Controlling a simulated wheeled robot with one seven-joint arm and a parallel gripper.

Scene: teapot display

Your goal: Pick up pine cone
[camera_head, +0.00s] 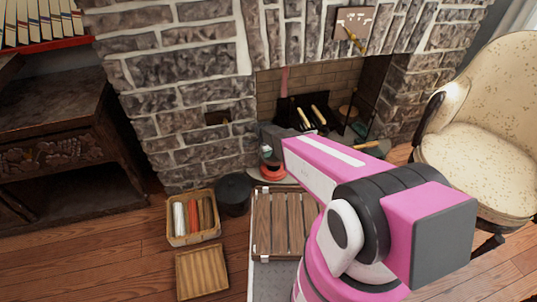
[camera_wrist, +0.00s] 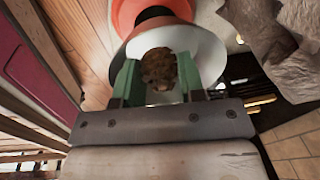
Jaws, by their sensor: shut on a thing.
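The pine cone (camera_wrist: 158,64) is a small, rough brown thing in the wrist view. It sits between the two green fingers of my gripper (camera_wrist: 158,78), which are shut on it. Behind it is a round white surface (camera_wrist: 205,50) with an orange part (camera_wrist: 180,8) and a dark band. I cannot tell whether the pine cone touches the white surface. In the head view my pink arm reaches to the hearth, and the pine cone is not discernible there.
An orange-red round thing (camera_head: 271,171) stands on the hearth by my gripper. A slatted wooden crate (camera_head: 280,222), a black pot (camera_head: 233,193) and a basket of rolls (camera_head: 193,238) stand in front. Fireplace tools (camera_head: 310,112) are behind. A cream armchair (camera_head: 480,150) is at right.

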